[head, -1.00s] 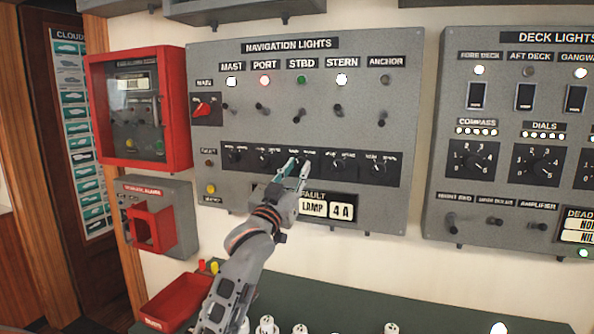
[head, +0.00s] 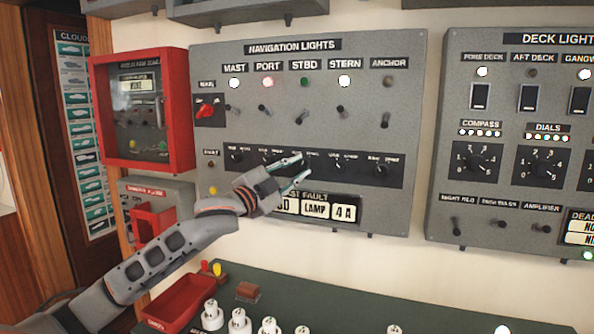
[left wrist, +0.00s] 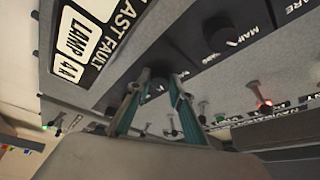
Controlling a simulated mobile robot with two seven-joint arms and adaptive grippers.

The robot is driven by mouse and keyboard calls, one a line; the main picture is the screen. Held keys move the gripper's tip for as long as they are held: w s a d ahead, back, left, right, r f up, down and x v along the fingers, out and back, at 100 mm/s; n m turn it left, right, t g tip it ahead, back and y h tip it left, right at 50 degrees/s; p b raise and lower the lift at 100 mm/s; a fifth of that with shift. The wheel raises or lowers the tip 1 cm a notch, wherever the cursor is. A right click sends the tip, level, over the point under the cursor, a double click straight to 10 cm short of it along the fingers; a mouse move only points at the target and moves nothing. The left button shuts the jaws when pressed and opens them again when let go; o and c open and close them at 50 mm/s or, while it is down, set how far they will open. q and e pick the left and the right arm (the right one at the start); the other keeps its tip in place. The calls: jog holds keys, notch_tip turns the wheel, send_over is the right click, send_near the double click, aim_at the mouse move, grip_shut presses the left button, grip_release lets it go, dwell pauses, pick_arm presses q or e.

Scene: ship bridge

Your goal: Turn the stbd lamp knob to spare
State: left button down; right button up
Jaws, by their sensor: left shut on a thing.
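The navigation lights panel (head: 397,110) is grey, with a black strip of small lamp knobs low across it. My left gripper (head: 296,168) is at the strip below the STBD switch, its fingers at the stbd lamp knob. In the left wrist view, my left gripper (left wrist: 155,98) has its two fingers on either side of the dark stbd lamp knob (left wrist: 157,84), shut on it. The fingers hide most of that knob and its label in the head view, so I cannot read its setting. My right gripper is not in view.
The STBD toggle (head: 301,117) and a dark green STBD light (head: 305,82) are above. The fault window (head: 314,208) reads LAMP and 4 A, partly covered by my gripper. A red box (head: 143,108) is left. A red tray (head: 181,303) and white pieces are on the green desk below.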

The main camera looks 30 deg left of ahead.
pick_arm(q)
jog(key=shift+a+r+m+g+h, duration=0.15)
jog(key=shift+m+g+h, duration=0.15)
jog(key=shift+m, duration=0.9)
jog(key=c, duration=1.8)
grip_release()
